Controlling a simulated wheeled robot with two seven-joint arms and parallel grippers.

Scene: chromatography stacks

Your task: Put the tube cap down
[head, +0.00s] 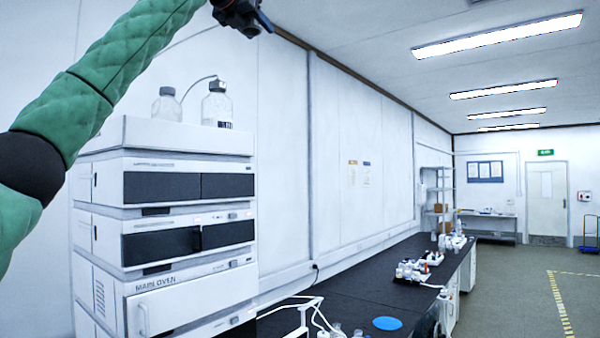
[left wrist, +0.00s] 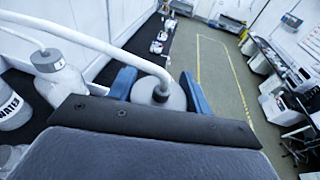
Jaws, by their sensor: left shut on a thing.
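My left gripper (head: 254,20) is raised high at the top of the head view, above the instrument stack. In the left wrist view its two blue fingers (left wrist: 160,86) are shut on a round grey tube cap (left wrist: 158,98). A white tube runs from the cap up and off to the left. The cap cannot be made out in the head view. My right gripper is not in view.
Two clear bottles (head: 216,108) (head: 167,106) stand on the stack's white top tray (head: 190,137); a tube leaves the right one. The wrist view shows a bottle marked WATER (left wrist: 14,108). A dark bench (head: 350,300) holds a blue disc (head: 387,323).

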